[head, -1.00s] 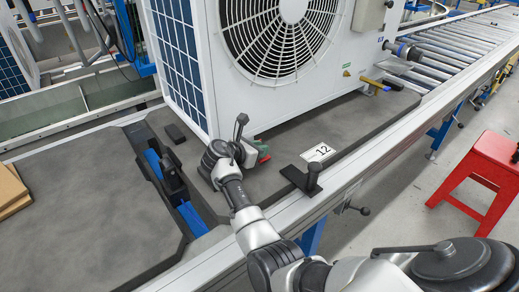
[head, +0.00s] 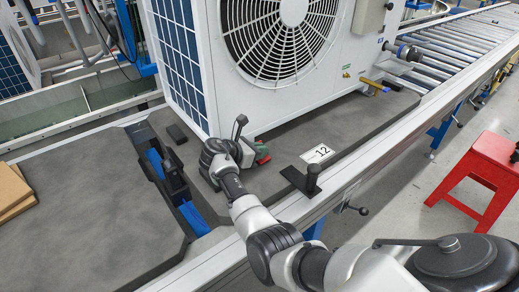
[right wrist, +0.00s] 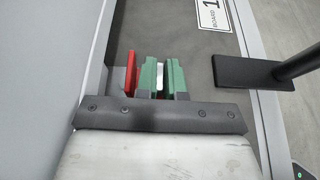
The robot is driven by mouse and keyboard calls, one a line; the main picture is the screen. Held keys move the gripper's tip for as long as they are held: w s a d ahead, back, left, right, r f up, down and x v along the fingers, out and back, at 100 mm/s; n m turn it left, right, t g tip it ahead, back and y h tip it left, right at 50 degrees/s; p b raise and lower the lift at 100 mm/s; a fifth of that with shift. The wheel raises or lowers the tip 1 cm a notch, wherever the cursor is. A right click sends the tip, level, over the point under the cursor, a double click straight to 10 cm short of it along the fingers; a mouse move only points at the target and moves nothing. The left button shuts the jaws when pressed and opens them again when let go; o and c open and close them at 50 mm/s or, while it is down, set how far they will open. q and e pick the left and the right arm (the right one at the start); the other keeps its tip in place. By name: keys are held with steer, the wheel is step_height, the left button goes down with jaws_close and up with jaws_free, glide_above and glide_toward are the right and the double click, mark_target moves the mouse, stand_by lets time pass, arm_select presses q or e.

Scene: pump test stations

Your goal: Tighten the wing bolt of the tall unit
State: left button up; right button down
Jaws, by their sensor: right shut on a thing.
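The tall unit (head: 201,70) is a big white cabinet with a round fan grille, standing on a dark board at the upper middle of the head view. My right gripper (head: 259,152) is low at the foot of its front face. In the right wrist view its green fingers (right wrist: 162,78) are shut on a thin pale piece, taken to be the wing bolt (right wrist: 160,77), mostly hidden between them. A red tab (right wrist: 131,74) stands just left of the fingers, beside the unit; it also shows in the head view (head: 264,160). My left gripper is not in view.
A yellow-handled valve (head: 374,85) sticks out from the unit at right. A red stool (head: 482,180) stands on the floor.

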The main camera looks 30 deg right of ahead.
steer(key=c, duration=1.2)
jaws_free()
steer(key=shift+c, duration=0.2)
